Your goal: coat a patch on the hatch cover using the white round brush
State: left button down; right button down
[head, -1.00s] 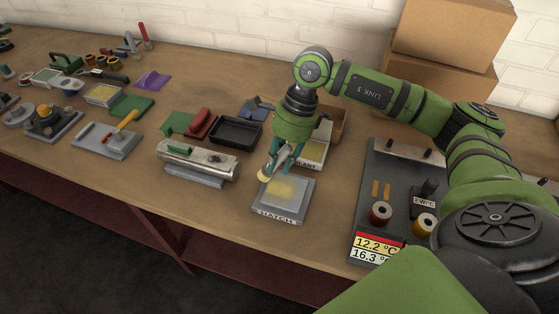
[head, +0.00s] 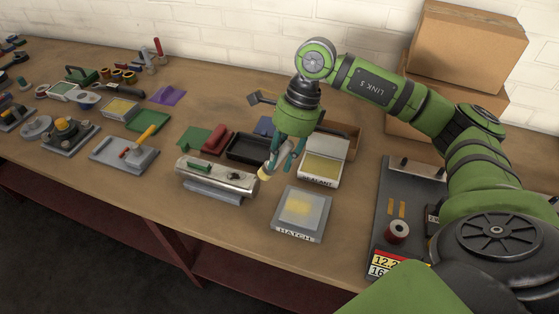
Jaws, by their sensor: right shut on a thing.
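My right gripper (head: 278,158) points down and is shut on the white round brush (head: 271,162). The brush is tilted, with its yellowish tip (head: 264,173) low and to the left. The tip is apart from the hatch cover, up and left of it in the picture, near the end of a metal cylinder. The fingers hide part of the brush. My left gripper is not in view.
An open sealant container (head: 322,167) with yellow content stands behind the hatch cover. The metal cylinder (head: 215,178) lies to the left, before a black tray (head: 247,148). A dark panel with spools (head: 397,232) is at right.

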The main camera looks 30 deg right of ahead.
jog(key=shift+w+r+p, duration=0.1)
jog(key=shift+r+p, duration=0.3)
jog(key=shift+r, duration=0.95)
